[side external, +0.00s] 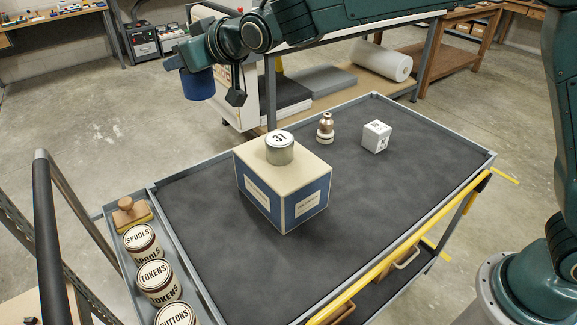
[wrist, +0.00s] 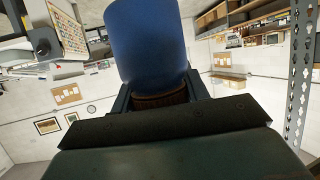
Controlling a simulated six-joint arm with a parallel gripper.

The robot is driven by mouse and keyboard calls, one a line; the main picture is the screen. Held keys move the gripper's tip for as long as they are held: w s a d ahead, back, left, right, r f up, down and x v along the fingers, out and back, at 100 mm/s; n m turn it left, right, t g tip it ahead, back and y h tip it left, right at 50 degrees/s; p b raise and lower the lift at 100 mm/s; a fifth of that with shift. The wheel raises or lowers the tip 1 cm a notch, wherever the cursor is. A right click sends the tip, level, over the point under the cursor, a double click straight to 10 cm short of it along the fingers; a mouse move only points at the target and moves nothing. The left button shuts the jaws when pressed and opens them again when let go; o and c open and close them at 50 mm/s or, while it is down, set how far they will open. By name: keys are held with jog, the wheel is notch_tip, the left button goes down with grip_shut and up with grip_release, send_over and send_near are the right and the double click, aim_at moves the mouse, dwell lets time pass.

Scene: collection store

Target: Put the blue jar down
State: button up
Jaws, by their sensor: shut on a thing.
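The blue jar (side external: 197,85) is a plain blue cylinder, held in the air at the upper left of the side view, well above the trolley's level. My gripper (side external: 193,66) is shut on it. In the wrist view the jar (wrist: 147,42) fills the top middle, and its dark brown ribbed end sits between the two fingers of my gripper (wrist: 158,98). Nothing touches the jar but my gripper. The inner faces of the fingers are mostly hidden.
Labelled tins (side external: 155,278) and a brush (side external: 130,212) fill the left side tray. The front and right top is bare.

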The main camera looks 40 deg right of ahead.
jog(key=s+d+f+n+g+y, duration=0.1)
jog(key=s+d+f+n+y, duration=0.1)
jog(key=d, duration=0.7)
jog(key=s+d+f+n+g+y, duration=0.1)
jog(key=s+d+f+y, duration=0.1)
jog(key=d, duration=0.8)
jog(key=s+d+r+n+g+y, duration=0.1)
jog(key=s+d+r+n, duration=0.1)
jog(key=s+d, duration=0.5)
jog(key=s+d+r+n+g+y, duration=0.2)
jog(key=s+d+r, duration=0.15)
jog(key=s, duration=0.45)
notch_tip(320, 180, down, 28)
jog(key=shift+s+d+r, duration=0.15)
jog(key=shift+s+d, duration=0.05)
jog(key=shift+d, duration=0.2)
jog(key=shift+f, duration=1.9)
jog(key=shift+f, duration=0.1)
